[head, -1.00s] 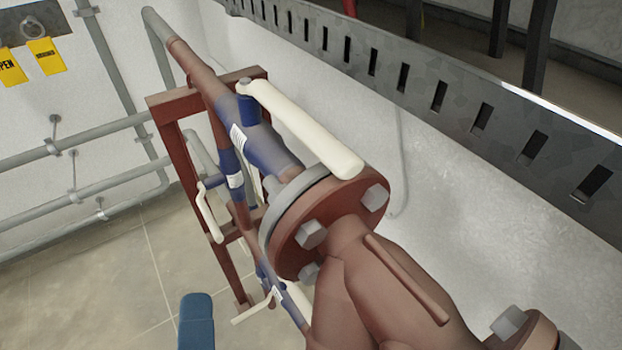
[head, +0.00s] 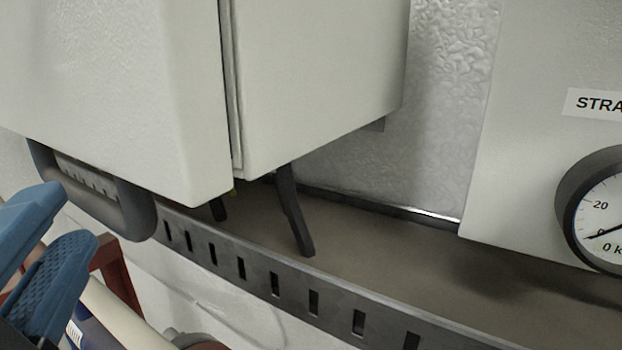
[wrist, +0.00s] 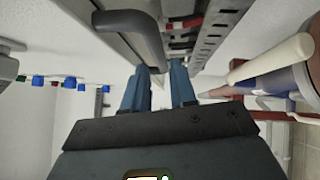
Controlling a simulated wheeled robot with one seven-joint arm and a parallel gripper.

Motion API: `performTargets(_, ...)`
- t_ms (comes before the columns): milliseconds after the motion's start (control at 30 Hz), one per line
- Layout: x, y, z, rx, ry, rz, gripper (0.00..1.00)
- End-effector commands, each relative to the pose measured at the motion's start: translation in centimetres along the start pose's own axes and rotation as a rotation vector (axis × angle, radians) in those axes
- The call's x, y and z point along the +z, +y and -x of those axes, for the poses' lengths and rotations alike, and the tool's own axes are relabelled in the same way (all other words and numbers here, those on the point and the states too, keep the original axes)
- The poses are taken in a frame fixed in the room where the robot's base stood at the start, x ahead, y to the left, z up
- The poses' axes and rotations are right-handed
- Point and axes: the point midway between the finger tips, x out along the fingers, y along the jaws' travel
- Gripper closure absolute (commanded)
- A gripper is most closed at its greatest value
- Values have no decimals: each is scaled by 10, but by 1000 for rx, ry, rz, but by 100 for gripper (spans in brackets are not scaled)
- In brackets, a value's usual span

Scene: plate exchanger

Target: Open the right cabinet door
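A pale grey cabinet (head: 320,70) fills the upper left of the head view. Its door (head: 110,90) faces left, with a narrow dark gap between it and the cabinet body. A dark grey U-shaped handle (head: 137,210) shows at the door's lower edge; it also shows in the wrist view (wrist: 140,38). My gripper (head: 75,218) has blue fingers spread apart, with nothing seen between them. It is close to the handle, at the lower left of the head view. In the wrist view my gripper (wrist: 160,82) points toward the area beside the handle's end. I cannot tell whether it touches the handle.
A slotted metal cable tray (head: 275,283) runs below the cabinet. A panel with a round gauge (head: 605,210) stands at the right. A cream pipe lever (wrist: 270,58) and red-brown frame lie to the right in the wrist view.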

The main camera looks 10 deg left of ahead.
Motion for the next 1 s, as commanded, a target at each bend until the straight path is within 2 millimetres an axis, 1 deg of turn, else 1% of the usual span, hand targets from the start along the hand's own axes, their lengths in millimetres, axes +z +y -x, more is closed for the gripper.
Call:
performTargets(33,0,0,-8,1,-1,-1,74)
performTargets(100,0,0,-18,1,-1,-2,74)
performTargets(233,0,0,-32,1,1,-2,74)
performTargets(400,0,0,-39,1,1,-1,74)
performTargets(600,0,0,-39,1,2,-1,74)
performTargets(667,0,0,-39,1,2,-2,78)
performTargets(900,0,0,-39,0,2,-2,100)
performTargets(1000,0,0,-39,0,2,-2,100)
